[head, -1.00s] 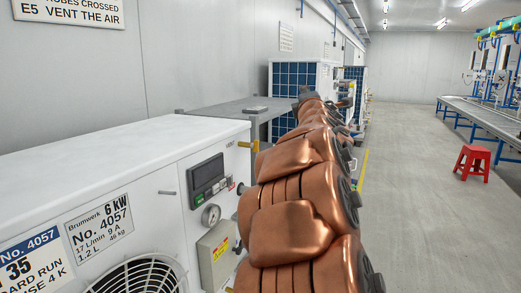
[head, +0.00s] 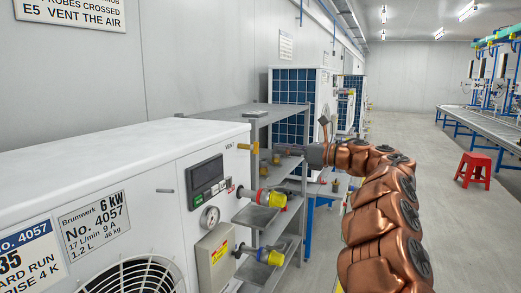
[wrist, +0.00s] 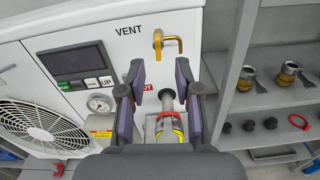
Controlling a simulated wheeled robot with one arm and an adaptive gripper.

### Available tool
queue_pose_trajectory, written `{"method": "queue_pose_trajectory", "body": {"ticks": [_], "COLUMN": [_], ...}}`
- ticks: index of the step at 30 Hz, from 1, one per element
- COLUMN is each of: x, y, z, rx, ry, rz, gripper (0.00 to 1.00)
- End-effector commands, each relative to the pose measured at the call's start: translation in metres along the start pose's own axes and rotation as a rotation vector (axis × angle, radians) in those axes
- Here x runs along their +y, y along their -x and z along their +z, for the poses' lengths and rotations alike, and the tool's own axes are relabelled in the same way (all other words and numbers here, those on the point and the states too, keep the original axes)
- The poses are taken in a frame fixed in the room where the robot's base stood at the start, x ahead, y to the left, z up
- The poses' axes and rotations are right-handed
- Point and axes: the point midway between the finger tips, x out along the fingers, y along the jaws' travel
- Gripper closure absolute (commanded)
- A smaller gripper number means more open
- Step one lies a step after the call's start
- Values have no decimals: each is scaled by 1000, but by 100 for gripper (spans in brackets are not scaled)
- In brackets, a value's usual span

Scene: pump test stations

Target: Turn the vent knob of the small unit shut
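The small unit (head: 150,165) is a white box with a 6 kW label, at the left of the head view. Its vent knob (wrist: 158,44) is a yellow bent lever beside the word VENT in the wrist view. It also shows at the unit's far top corner in the head view (head: 255,146). My gripper (wrist: 158,92) is open and empty in the wrist view. The knob appears beyond and above its fingertips, apart from them. A hose fitting (wrist: 168,128) with red and yellow bands shows between the fingers. My gripper's fingers are unclear in the head view.
A pressure gauge (head: 210,216) and display (head: 206,174) are on the unit's panel. Red-and-yellow fittings (head: 268,197) stick out from its side. A grey shelf (head: 284,232) with brass parts stands close behind. Open floor (head: 410,145) lies right, with a red stool (head: 474,168).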

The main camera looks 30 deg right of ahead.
Motion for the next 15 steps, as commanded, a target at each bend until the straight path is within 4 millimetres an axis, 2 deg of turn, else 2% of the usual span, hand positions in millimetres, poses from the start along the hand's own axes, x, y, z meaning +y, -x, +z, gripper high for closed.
{"method": "queue_pose_trajectory", "body": {"ticks": [7,15], "x": [3,3], "y": [-12,-48], "z": [-2,0], "rx": [7,5], "ry": [7,5], "rz": [14,11], "gripper": [67,67]}}
